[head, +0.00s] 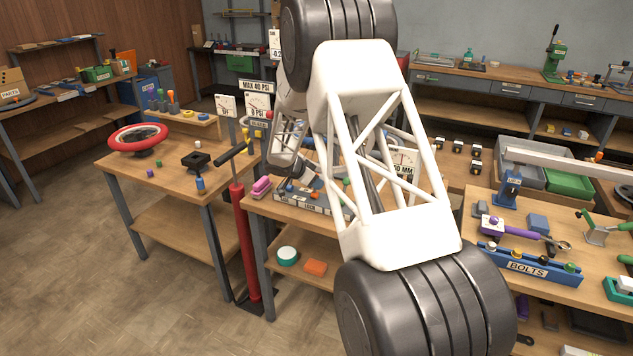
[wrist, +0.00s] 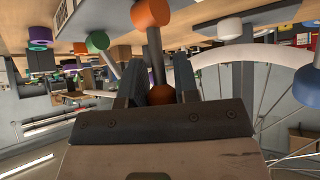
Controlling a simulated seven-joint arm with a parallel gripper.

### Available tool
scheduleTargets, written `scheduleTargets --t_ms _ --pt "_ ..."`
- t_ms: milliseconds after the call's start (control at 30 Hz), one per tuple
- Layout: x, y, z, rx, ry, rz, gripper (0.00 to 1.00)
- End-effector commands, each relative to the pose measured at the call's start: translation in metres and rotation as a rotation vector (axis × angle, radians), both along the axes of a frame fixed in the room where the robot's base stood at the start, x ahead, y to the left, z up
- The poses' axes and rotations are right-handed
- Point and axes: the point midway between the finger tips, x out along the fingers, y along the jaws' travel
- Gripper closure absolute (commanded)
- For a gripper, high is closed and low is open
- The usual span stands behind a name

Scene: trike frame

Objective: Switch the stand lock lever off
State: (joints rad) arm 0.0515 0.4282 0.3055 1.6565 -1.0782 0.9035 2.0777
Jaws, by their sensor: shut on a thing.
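A lever with an orange round knob (wrist: 162,93) stands between the two fingers of my gripper (wrist: 158,70) in the wrist view. Its grey rod runs to an orange hub (wrist: 150,13) at the top of that view. My gripper is shut on this lever near the knob. In the head view my gripper (head: 284,184) is low over a small grey lever panel (head: 300,204) on the middle bench, with a label that seems to read LOCK. My arm hides part of the panel. I cannot read which lever is the stand lock.
Beside the held lever, a green-knobbed lever (wrist: 98,42) and a white hub (wrist: 229,28) show in the wrist view. A red pump (head: 243,240) stands at the bench's left end. Gauge signs (head: 258,106) stand behind.

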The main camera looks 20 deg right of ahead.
Motion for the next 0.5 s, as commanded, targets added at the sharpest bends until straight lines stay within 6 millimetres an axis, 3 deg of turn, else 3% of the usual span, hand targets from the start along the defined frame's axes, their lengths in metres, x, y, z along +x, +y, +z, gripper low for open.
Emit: scheduleTargets --t_ms 500 --pt "-0.016 0.016 -0.004 -0.279 -0.278 0.002 1.0"
